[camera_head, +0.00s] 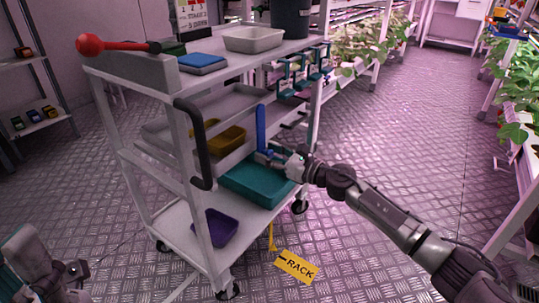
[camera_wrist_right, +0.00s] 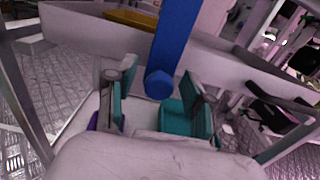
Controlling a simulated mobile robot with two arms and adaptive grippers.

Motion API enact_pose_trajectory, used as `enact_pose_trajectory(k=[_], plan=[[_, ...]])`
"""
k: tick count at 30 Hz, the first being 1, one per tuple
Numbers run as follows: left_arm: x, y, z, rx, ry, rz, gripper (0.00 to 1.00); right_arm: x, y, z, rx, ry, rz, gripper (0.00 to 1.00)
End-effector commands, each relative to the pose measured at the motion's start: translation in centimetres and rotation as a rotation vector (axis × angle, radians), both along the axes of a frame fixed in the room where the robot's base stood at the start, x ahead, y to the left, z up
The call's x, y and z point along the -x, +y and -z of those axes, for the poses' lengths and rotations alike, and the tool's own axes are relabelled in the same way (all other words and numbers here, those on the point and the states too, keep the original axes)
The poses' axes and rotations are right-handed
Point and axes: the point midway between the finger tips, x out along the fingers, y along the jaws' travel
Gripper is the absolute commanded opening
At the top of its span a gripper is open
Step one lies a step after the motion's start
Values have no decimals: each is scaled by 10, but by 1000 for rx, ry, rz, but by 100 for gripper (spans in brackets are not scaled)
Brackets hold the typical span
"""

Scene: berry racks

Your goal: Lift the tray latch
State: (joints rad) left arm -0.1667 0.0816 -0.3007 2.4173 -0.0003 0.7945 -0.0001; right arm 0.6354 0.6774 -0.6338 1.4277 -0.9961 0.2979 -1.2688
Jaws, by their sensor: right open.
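The blue tray latch (camera_head: 261,127) hangs as an upright bar at the front of the grey tray (camera_head: 229,147) on the cart's middle level. My right gripper (camera_head: 268,157) is at the latch's lower end. In the right wrist view the latch (camera_wrist_right: 175,45) comes down from the top, and its rounded lower end appears between the two teal-padded fingers (camera_wrist_right: 154,108). The fingers are apart, with visible space on both sides of the bar; contact cannot be made out. My left gripper (camera_head: 76,271) is at the lower left, far from the cart, its jaws unclear.
The cart carries a red-knobbed lever (camera_head: 90,45), a blue scale (camera_head: 201,62) and a white bin (camera_head: 253,39) on top. A black handle (camera_head: 198,145) stands left of the latch. A teal crate (camera_head: 258,184) and purple bin (camera_head: 216,228) sit below.

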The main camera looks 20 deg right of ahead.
Motion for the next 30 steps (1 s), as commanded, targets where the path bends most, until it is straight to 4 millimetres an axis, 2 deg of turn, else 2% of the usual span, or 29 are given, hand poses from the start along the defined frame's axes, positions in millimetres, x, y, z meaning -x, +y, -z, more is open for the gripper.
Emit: enact_pose_trajectory(k=[6,15,16,30], plan=[[0,0,0,0,1,0,40,0,0,0,0,1,0,53],[0,0,-1,1,-2,0,40,0,0,0,0,1,0,3],[0,0,-1,1,-2,0,40,0,0,0,0,1,0,0],[3,1,-9,4,-9,0,40,4,4,-2,-33,28,0,0]])
